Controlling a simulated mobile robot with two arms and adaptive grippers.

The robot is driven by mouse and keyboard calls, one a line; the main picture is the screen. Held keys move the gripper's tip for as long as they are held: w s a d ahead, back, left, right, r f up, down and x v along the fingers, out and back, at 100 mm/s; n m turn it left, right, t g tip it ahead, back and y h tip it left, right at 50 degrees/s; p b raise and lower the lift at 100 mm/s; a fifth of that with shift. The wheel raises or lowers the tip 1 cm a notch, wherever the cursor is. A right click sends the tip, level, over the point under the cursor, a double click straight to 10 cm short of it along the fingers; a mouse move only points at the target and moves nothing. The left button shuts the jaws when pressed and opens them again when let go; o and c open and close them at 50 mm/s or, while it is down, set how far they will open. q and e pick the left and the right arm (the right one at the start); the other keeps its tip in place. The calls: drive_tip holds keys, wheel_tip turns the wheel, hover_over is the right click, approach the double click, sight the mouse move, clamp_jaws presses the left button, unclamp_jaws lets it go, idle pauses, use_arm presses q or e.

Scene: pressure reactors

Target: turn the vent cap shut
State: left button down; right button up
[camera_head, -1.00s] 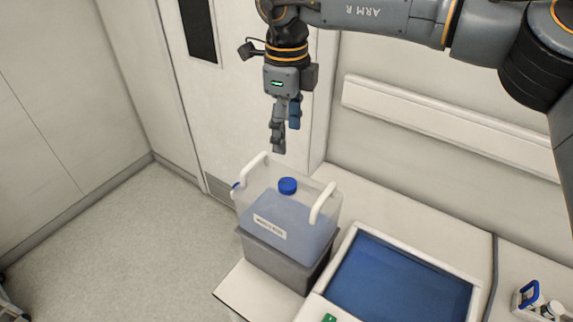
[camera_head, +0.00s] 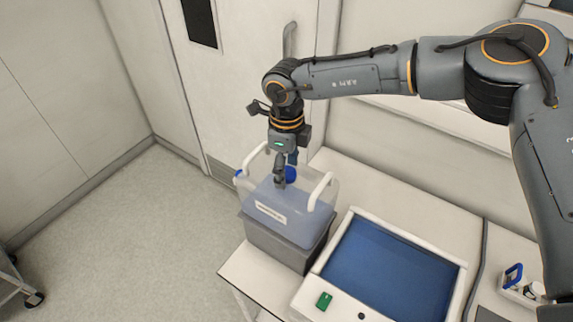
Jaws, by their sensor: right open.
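A translucent carboy (camera_head: 308,218) with a bluish fill and white handles stands on a grey block. A round blue cap (camera_head: 291,174) sits on its top. Another small blue part (camera_head: 239,175) shows at its left edge; I cannot tell which of the two is the vent cap. My right gripper (camera_head: 284,178) points down over the carboy's top, open, with its grey finger in front of the round cap and partly hiding it. I cannot tell whether it touches the cap. My left gripper is out of view.
The grey block (camera_head: 270,245) stands near the left end of the white bench (camera_head: 243,275). A blue-topped tray (camera_head: 385,265) lies to its right, with a green switch (camera_head: 325,300) in front. A small caddy (camera_head: 522,285) stands far right. A wall and door are behind.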

drive_tip(key=c, duration=1.2)
drive_tip(key=shift+f+m+b, duration=0.1)
drive_tip(key=shift+m+b, duration=0.2)
drive_tip(key=shift+b, duration=0.3)
drive_tip(key=m+b, duration=1.1)
drive_tip(key=b, duration=0.4)
drive_tip(key=shift+w+d+f+m, duration=0.1)
drive_tip(key=shift+m, duration=0.2)
drive_tip(key=m+b, duration=0.4)
drive_tip(key=m, duration=0.1)
drive_tip(key=shift+b, duration=0.35)
drive_tip(key=shift+d+r+m+b, duration=0.15)
drive_tip(key=shift+m+b, duration=0.55)
drive_tip(key=shift+m, duration=0.55)
drive_tip(key=shift+a+r+m+b, duration=0.1)
drive_tip(key=shift+m+b, duration=0.55)
drive_tip(key=shift+m, duration=0.6)
drive_tip(key=o, duration=1.2)
